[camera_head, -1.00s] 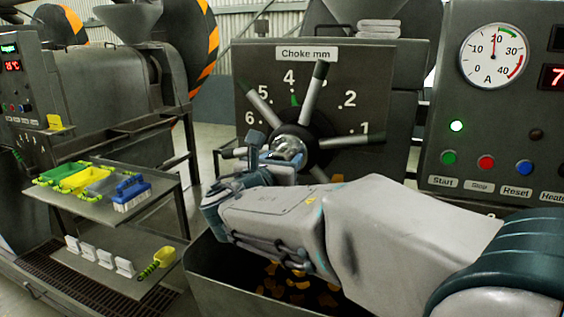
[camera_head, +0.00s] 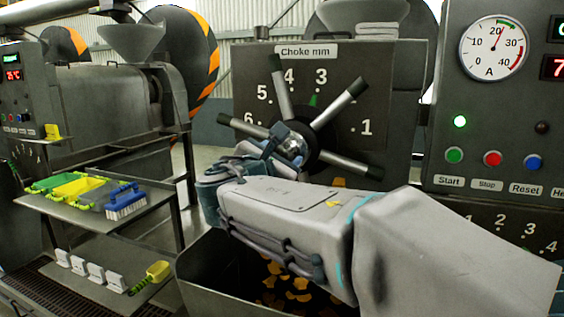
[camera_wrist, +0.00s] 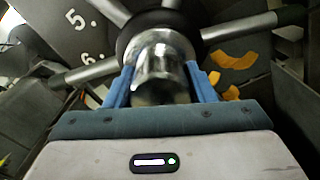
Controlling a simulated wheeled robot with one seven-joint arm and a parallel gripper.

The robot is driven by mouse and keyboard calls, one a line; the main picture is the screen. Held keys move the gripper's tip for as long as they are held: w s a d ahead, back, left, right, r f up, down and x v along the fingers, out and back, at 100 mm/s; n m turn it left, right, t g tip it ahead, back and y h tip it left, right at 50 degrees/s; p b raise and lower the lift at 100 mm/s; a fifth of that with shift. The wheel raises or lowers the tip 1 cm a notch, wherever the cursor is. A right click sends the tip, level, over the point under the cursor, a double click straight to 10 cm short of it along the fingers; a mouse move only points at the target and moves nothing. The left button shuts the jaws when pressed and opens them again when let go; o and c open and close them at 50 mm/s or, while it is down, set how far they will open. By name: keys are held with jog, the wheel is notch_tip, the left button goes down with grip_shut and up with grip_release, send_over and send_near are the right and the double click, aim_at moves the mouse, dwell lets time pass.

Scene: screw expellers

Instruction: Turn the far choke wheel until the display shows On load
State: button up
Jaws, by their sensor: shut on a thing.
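The choke wheel, with a dark hub and several grey spokes (camera_head: 345,100), is mounted on the panel labelled "Choke mm" (camera_head: 305,51). A green pointer (camera_head: 313,100) on it stands just below the 3. My gripper (camera_head: 287,147) is shut on the wheel's shiny round hub knob. In the wrist view the blue fingers (camera_wrist: 160,82) sit on either side of the knob (camera_wrist: 157,58), with spokes fanning out behind. A green display (camera_head: 559,29) at the upper right is cut off by the frame edge, so its words cannot be read.
A bin with orange flakes (camera_head: 225,290) lies below my arm. Another numbered scale (camera_head: 500,220) shows lower right.

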dwell(0.3)
jog(key=o, duration=1.4)
jog(key=shift+s, duration=0.1)
jog(key=v, duration=1.3)
jog(key=shift+s+a+b, duration=0.15)
jog(key=shift+s+b, duration=0.2)
jog(key=shift+b, duration=0.05)
